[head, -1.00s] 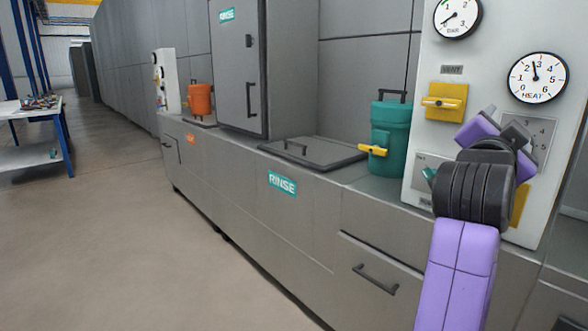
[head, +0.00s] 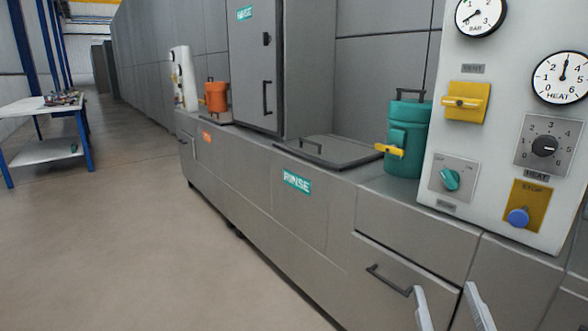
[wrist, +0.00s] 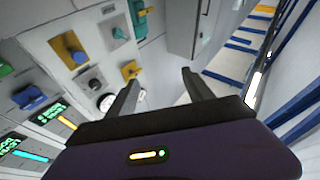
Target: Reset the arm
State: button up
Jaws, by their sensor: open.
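My gripper (head: 452,308) shows at the bottom right of the head view. Only its two pale fingers are visible, apart from each other with nothing between them. It is in front of the grey cabinet's drawer, close to the drawer handle (head: 389,281); I cannot tell the exact gap. The rest of the arm is out of the head view.
The control panel (head: 484,105) stands at right with gauges, a yellow valve (head: 466,103), a heat knob (head: 544,146), a teal knob (head: 450,180) and a blue stop button (head: 518,217). A teal canister (head: 408,140) stands beside it.

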jog(key=s+a+f+g, duration=0.1)
jog(key=s+f+g, duration=0.1)
jog(key=s+f, duration=0.65)
jog(key=s+a+f+m+g+y, duration=0.1)
jog(key=s+f+g, duration=0.25)
jog(key=s, duration=1.05)
jog(key=s+a+f+g, duration=0.1)
jog(key=s+f+g, duration=0.1)
jog(key=s+f, duration=0.7)
notch_tip(320, 180, up, 26)
jog(key=s+p, duration=0.1)
jog(key=p, duration=2.2)
jog(key=shift+s+d+r+p, duration=0.15)
jog(key=shift+s+r+p, duration=0.1)
jog(key=shift+s+p, duration=0.15)
